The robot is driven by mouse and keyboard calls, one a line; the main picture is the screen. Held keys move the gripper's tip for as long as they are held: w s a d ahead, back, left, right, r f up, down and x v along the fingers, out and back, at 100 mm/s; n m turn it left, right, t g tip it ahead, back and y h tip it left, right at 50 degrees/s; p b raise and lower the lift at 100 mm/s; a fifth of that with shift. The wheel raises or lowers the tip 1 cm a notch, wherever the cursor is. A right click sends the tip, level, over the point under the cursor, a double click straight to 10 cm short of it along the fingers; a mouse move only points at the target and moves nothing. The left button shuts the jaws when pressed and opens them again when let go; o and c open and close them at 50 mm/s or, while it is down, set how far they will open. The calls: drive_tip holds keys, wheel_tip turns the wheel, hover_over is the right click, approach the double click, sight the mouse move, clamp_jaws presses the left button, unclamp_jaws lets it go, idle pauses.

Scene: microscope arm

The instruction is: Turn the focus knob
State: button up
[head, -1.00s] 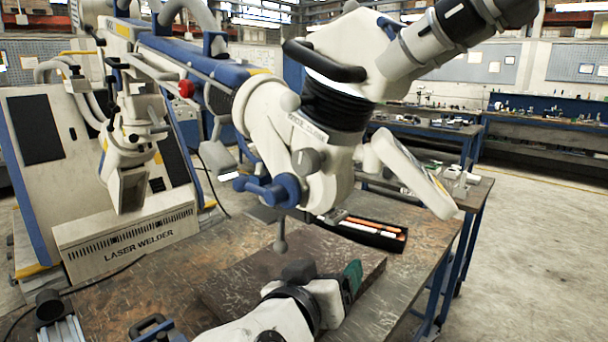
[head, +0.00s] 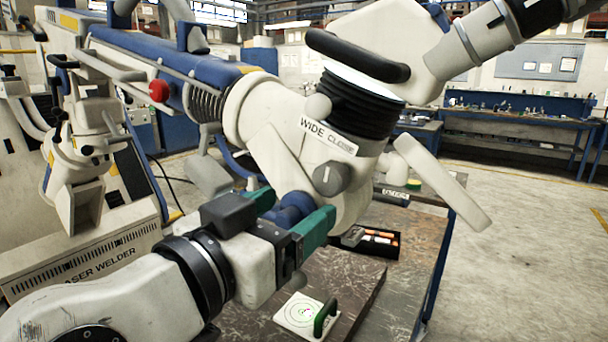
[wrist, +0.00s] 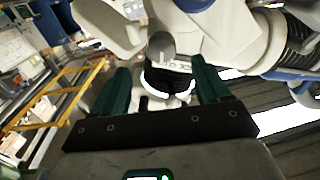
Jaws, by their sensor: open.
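The microscope head carries a grey knob (head: 332,178) just below a "WIDE CLOSE" label (head: 327,136). Blue knobs (head: 292,207) sit lower on the body, partly hidden by my gripper. No label names either as the focus knob. My gripper (head: 296,208) is open, with its green fingers spread and nothing visibly held. In the head view, the blue knobs show between the fingers. In the wrist view, the grey knob (wrist: 160,46) lies ahead, between and slightly beyond the fingertips (wrist: 161,66), and a blue part (wrist: 193,4) is at the top edge. Contact cannot be told.
A white tilted panel (head: 440,182) hangs right of the microscope body. Below are a dark plate (head: 345,270) on the bench, a white target card (head: 298,312), a green handle (head: 326,316) and a black tray (head: 380,243). A laser welder (head: 85,255) stands left.

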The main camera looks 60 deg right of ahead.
sight(325, 187)
drive_tip(key=d, duration=0.3)
drive_tip(key=d+p, duration=0.1)
drive_tip(key=d, duration=0.3)
drive_tip(key=d+p, duration=0.1)
drive_tip(key=d, duration=0.2)
drive_tip(key=shift+w+d, duration=0.3)
drive_tip(key=shift+d, duration=0.1)
drive_tip(key=c, duration=1)
drive_tip(key=shift+f+b, duration=0.1)
drive_tip(key=shift+b, duration=0.5)
